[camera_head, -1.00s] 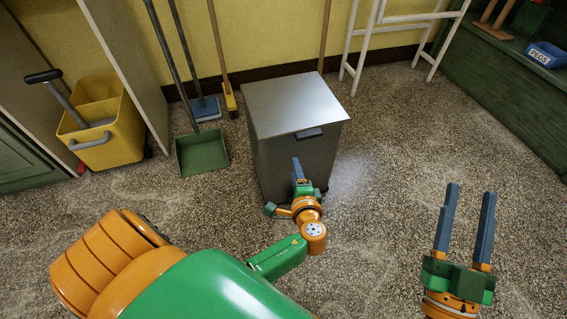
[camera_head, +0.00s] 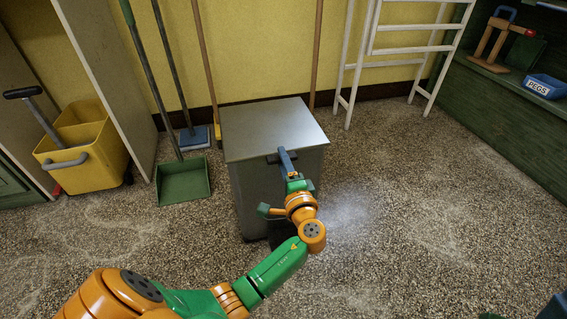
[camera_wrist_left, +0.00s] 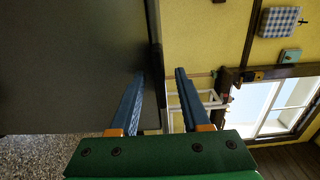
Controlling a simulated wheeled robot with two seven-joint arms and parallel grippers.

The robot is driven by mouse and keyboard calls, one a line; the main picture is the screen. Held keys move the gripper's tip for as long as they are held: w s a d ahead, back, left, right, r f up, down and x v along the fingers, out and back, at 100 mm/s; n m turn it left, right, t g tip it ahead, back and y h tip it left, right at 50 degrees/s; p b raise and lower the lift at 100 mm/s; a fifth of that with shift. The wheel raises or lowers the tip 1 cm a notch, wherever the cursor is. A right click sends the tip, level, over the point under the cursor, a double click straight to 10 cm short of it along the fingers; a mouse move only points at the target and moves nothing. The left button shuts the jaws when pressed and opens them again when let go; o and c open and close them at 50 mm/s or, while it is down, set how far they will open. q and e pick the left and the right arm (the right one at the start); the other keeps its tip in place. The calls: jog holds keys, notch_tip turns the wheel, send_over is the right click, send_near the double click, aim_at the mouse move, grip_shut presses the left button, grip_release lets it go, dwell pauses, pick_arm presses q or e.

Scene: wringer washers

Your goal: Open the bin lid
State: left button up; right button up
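The grey metal bin (camera_head: 255,190) stands on the floor near the wall. Its flat lid (camera_head: 270,125) lies closed on top, with a dark handle (camera_head: 272,159) at the front edge. My left gripper (camera_head: 287,158) is at that handle, partly covering it. In the left wrist view my left gripper (camera_wrist_left: 160,72) has its two blue fingers apart, with the lid's front edge (camera_wrist_left: 153,25) lined up with the gap between them. I cannot tell whether they touch it. Only a bit of my right gripper (camera_head: 554,306) shows at the bottom right corner; its fingertips are cut off.
A green dustpan (camera_head: 183,182) and a yellow mop bucket (camera_head: 85,150) stand left of the bin. A white drying rack (camera_head: 400,50) is behind right. A green bench with a blue pegs box (camera_head: 545,86) is far right. Floor right of the bin is clear.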

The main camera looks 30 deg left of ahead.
pick_arm(q)
grip_shut()
dwell(1.3)
